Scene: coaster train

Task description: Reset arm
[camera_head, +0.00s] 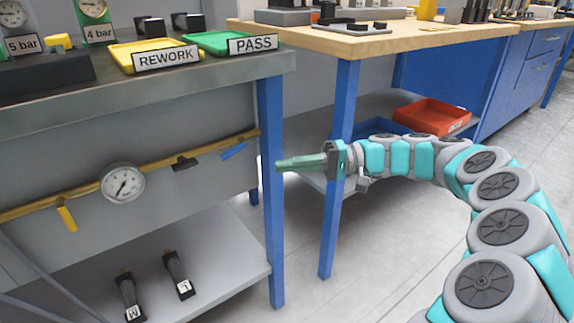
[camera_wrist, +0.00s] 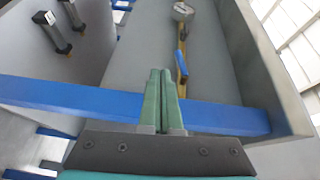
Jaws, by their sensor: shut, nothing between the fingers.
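My gripper (camera_head: 281,164) shows in the head view at the end of my grey and teal arm. It points left, in the gap between the grey-topped bench (camera_head: 120,98) and the wooden-topped table (camera_head: 400,40). Its green fingers (camera_wrist: 162,92) are together with nothing between them in the wrist view. In the wrist view they lie across a blue bar of the bench frame (camera_wrist: 230,119), close to it; I cannot tell whether they touch. My arm curves in from the lower right.
A yellow REWORK tray (camera_head: 125,58) and a green PASS tray (camera_head: 205,47) sit on the grey bench. Below runs a brass pipe with a gauge (camera_head: 123,184). A red bin (camera_head: 432,117) is on the table's lower shelf. Blue legs (camera_head: 340,180) stand close to my gripper.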

